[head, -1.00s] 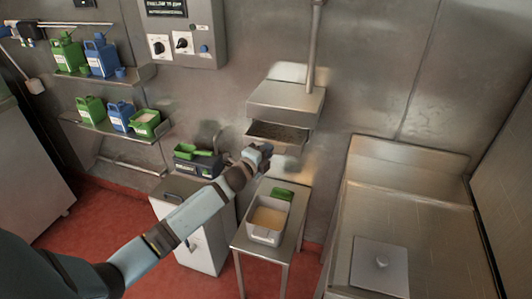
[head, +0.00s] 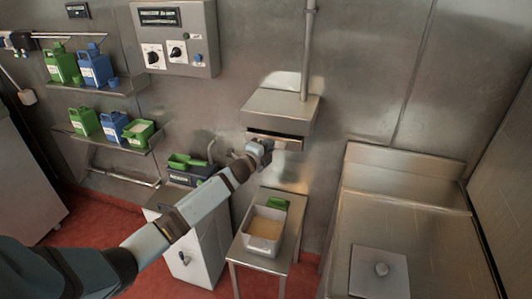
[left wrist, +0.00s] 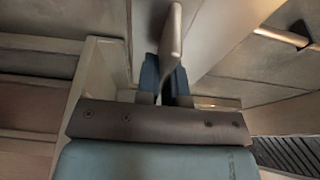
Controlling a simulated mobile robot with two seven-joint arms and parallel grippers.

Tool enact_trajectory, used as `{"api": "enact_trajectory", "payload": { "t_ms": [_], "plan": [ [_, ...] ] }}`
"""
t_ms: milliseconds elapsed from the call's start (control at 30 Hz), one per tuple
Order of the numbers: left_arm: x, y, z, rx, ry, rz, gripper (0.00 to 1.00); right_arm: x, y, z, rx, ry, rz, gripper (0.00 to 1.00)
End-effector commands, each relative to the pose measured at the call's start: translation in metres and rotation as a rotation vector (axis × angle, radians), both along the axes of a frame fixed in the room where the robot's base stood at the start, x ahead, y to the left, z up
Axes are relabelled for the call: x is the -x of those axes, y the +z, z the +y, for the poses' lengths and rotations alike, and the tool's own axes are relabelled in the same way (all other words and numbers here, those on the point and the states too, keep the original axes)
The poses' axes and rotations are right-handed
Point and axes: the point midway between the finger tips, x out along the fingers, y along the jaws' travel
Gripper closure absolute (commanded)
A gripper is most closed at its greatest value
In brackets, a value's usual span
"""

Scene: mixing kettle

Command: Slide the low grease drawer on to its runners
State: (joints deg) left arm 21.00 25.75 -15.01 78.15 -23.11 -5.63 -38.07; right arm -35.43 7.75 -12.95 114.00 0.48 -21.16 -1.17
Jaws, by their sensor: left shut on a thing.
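The low grease drawer (head: 291,144) is a steel drawer under the wall-mounted steel housing (head: 278,108). Its front shows just below the housing, with a thin dark gap above it. Little of its inside shows. My left gripper (head: 264,149) is at the drawer's front and hides part of it. In the left wrist view my left gripper's blue fingers (left wrist: 165,84) are shut on an upright-looking metal handle (left wrist: 172,38). I cannot see the runners. My right gripper is not in view.
A small steel table (head: 245,245) below holds a tub (head: 250,229) of tan stuff and a green scoop (head: 277,203). A steel counter (head: 425,235) stands at right. Shelves with green and blue jugs (head: 96,66) are at left. A pipe (head: 309,45) rises above the housing.

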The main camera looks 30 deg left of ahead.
Motion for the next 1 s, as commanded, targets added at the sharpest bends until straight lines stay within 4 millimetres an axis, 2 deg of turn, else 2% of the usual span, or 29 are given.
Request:
{"api": "enact_trajectory", "payload": {
  "t_ms": [300, 1000],
  "plan": [
    [-0.022, 0.001, 0.005, 0.001, -0.001, -0.003, 1.0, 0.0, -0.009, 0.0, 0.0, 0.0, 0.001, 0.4],
    [-0.026, -0.002, 0.006, 0.0, -0.001, -0.003, 1.0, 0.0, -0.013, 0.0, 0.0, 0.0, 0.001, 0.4]
  ]
}}
